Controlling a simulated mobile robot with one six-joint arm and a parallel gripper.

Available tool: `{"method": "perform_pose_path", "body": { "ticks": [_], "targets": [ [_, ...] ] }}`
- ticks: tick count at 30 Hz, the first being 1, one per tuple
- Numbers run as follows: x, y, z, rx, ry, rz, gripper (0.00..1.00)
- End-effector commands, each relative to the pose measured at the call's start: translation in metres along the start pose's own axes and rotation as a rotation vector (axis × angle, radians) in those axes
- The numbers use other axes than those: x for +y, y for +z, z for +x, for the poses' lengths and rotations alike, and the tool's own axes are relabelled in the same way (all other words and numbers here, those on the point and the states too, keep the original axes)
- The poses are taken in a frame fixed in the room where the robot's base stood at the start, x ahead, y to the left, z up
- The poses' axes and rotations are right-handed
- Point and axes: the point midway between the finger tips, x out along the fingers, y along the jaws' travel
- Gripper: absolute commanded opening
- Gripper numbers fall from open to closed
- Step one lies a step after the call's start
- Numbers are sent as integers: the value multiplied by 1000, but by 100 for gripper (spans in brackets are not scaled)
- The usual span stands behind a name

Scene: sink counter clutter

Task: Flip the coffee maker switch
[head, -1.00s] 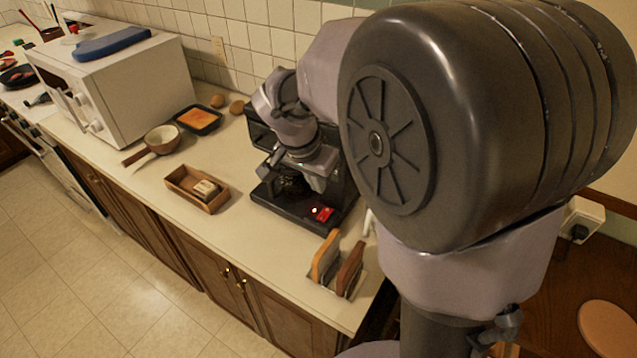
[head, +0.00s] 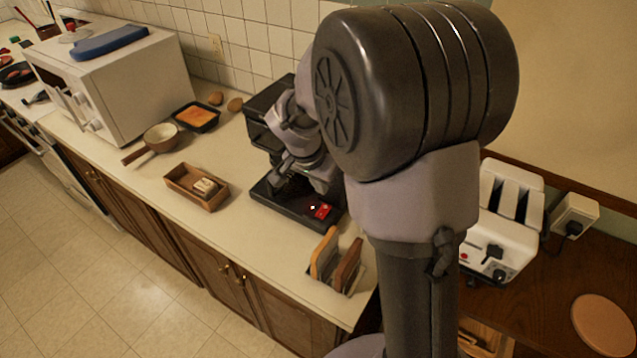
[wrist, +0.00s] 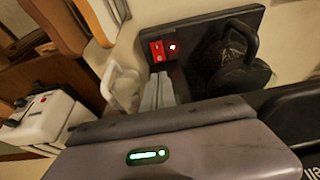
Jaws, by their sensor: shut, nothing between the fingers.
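The black coffee maker (head: 268,118) stands on the counter against the tiled wall, partly hidden by my arm. Its red switch (head: 322,211) is at the right front of its base, with a small lit light beside it. The wrist view shows the switch (wrist: 157,50) close up, and the light (wrist: 172,47) glows. The dark carafe (wrist: 228,62) is right of it. My gripper (wrist: 161,76) is shut and empty, its fingertips just below the switch in the wrist picture. I cannot tell whether they touch it. In the head view the fingers are hard to make out against my arm.
A holder with wooden boards (head: 348,264) stands near the counter's right end. A wooden tray (head: 180,178) with a small item is left of the coffee maker. A saucepan (head: 160,137) and white microwave (head: 150,85) are farther left. A white toaster (head: 500,225) is on the right.

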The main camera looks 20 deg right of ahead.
Motion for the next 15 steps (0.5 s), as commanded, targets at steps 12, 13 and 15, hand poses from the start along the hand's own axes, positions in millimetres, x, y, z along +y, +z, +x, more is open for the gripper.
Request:
{"method": "perform_pose_path", "body": {
  "ticks": [12, 13, 15],
  "targets": [
    [0, 8, 76, -1, 0, -1, 0],
    [0, 8, 78, -1, -1, -1, 0],
    [0, 9, 81, 0, -1, -1, 0]
  ]
}}
